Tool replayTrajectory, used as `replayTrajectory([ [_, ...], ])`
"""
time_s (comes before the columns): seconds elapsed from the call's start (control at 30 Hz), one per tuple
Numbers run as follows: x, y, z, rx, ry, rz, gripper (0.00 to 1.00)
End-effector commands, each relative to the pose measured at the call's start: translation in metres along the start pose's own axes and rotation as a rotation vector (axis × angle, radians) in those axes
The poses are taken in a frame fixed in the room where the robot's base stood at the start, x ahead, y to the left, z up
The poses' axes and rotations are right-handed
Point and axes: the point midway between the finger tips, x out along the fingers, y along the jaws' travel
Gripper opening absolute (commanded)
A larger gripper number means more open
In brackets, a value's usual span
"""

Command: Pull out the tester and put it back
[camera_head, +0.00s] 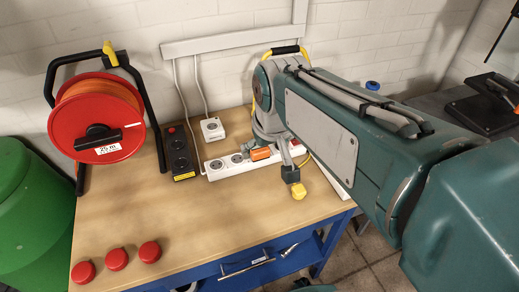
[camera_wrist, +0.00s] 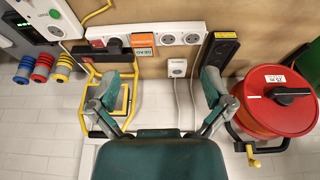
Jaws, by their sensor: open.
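A white power strip (camera_head: 228,165) lies on the wooden workbench, partly hidden by my arm in the head view. A small block with an orange label (camera_head: 260,153) sits at the strip beside its sockets. It also shows in the wrist view (camera_wrist: 142,41); I cannot tell for sure that it is the tester. A black piece (camera_wrist: 118,47) sits on the strip next to it. My gripper (camera_wrist: 157,83) is open and empty, its two fingers spread wide. The block lies between the fingers' directions in the wrist view, apart from them.
A red cable reel (camera_head: 95,117) stands at the left of the bench (camera_head: 200,215). Red caps (camera_head: 116,259) sit at the front left. A yellow frame (camera_wrist: 107,112) stands near my left-side finger.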

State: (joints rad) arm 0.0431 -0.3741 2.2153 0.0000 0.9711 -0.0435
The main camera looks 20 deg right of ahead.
Motion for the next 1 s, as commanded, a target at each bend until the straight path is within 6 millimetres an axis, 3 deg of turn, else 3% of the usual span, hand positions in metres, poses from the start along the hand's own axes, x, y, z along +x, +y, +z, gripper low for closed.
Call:
replayTrajectory([
  [0.37, 0.047, 0.017, -0.069, 0.0, -0.137, 0.001, 1.0],
  [0.6, 0.089, 0.031, -0.106, 0.001, -0.22, -0.003, 1.0],
  [0.83, 0.135, 0.044, -0.131, 0.001, -0.294, -0.01, 1.0],
  [1.0, 0.154, 0.05, -0.14, 0.001, -0.323, -0.013, 1.0],
])
